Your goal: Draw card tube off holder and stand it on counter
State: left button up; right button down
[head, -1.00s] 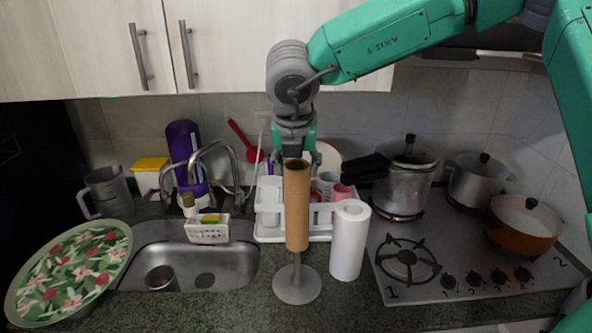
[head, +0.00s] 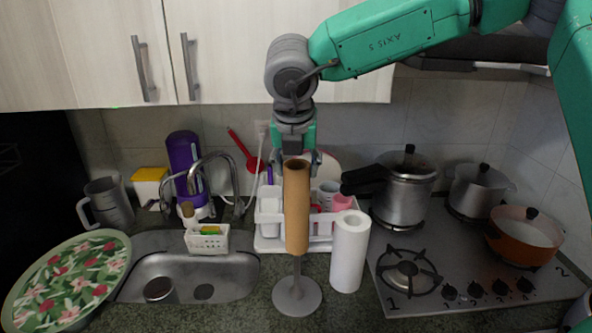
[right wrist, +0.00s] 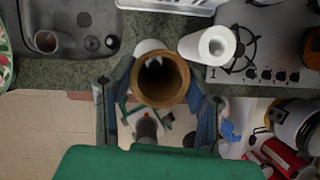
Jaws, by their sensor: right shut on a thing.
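The brown card tube (head: 297,210) is upright in the middle of the head view. It is around the upper part of the holder's rod, or directly above it; I cannot tell which. Below it show the holder's grey rod and its round base (head: 297,297) on the counter. In the right wrist view the tube's open top (right wrist: 160,80) lies between the fingers (right wrist: 160,92). My left gripper is not in view.
A white paper roll (head: 350,252) stands close right of the holder. A white dish rack (head: 268,240) is behind. The sink (head: 235,275) and a floral tray (head: 65,275) are left; the stove (head: 470,265) with pots is right. Bare counter (head: 345,312) shows in front.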

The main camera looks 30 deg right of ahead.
notch_tip(320, 180, up, 11)
dwell(4.2)
jog(key=shift+r, duration=1.85)
